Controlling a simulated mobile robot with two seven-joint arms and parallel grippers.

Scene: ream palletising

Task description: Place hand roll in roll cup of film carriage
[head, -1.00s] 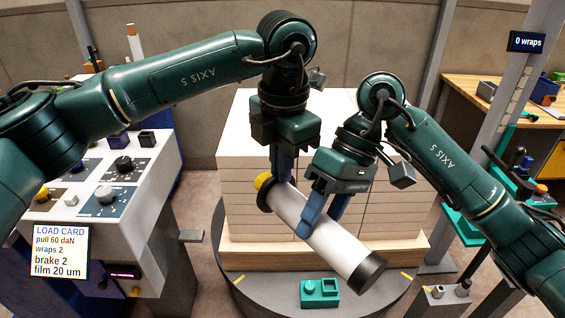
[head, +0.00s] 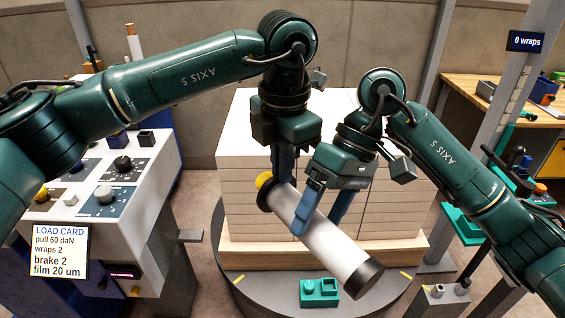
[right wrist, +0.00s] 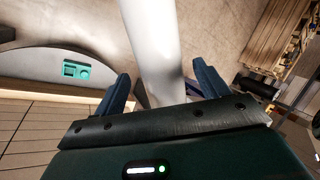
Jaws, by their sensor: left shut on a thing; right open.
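The hand roll (head: 325,242) is a white cylinder with black ends and a yellow knob, tilted down to the right in front of the stack. My left gripper (head: 279,184) is shut on its upper left end, near the knob. My right gripper (head: 320,222) is open, its fingers on either side of the roll's middle. In the right wrist view the white roll (right wrist: 157,50) passes between the open fingers. Green parts (head: 462,226) on the right mast may be the film carriage; my right arm partly hides them, and I cannot make out its roll cup.
The pale stack (head: 385,205) stands on a grey turntable (head: 255,292). A small green block (head: 320,292) with a round peg and a square recess lies on its front. A control console (head: 120,190) stands left, a workbench (head: 490,90) at back right.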

